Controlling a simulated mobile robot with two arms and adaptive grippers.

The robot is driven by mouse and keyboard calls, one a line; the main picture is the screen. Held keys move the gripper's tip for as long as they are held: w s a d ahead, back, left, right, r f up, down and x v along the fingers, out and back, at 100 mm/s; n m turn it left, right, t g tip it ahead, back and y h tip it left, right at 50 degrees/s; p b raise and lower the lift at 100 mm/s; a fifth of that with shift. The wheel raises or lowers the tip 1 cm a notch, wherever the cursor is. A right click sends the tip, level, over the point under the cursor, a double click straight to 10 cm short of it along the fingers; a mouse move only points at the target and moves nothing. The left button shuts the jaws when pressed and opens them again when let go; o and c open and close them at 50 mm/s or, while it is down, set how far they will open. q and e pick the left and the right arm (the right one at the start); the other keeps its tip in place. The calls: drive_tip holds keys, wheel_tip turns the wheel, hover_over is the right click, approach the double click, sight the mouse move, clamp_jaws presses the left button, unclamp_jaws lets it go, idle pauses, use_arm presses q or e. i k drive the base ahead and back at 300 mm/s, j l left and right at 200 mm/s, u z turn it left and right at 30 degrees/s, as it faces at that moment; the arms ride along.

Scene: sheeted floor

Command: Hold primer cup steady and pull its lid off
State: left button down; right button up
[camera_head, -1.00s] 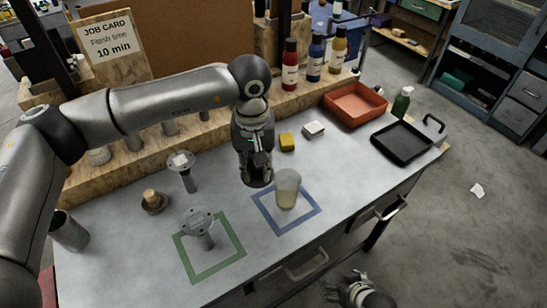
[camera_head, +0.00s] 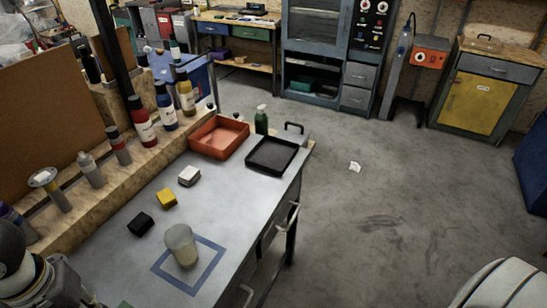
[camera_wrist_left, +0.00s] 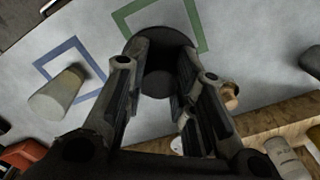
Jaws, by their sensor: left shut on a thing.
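A translucent, cloudy cup (camera_head: 182,247) stands upright in the blue square (camera_head: 156,270) on the bench. It also shows in the left wrist view (camera_wrist_left: 58,92), apart from my left gripper (camera_wrist_left: 158,85). That gripper is shut on a dark round piece (camera_wrist_left: 138,42), between its fingers. I cannot tell whether this is a cup or a lid. In the head view only part of my left gripper or wrist shows at the bottom left corner, and its fingertips are not clear. My right gripper is out of view.
A black block (camera_head: 140,223), a yellow block (camera_head: 166,198) and a white block (camera_head: 189,176) lie behind the cup. An orange tray (camera_head: 219,143) and a black tray (camera_head: 272,155) stand farther back. Several bottles line the wooden ledge. Floor right of the bench is mostly clear.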

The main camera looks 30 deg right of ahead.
sight(179, 238)
drive_tip(key=l+z, duration=0.1)
drive_tip(key=z, duration=0.95)
drive_tip(key=i+l, duration=0.15)
drive_tip(key=i, duration=0.3)
drive_tip(key=i+l, duration=0.15)
drive_tip(key=i, duration=0.3)
drive_tip(key=i+l+z, duration=0.1)
drive_tip(key=i, duration=0.35)
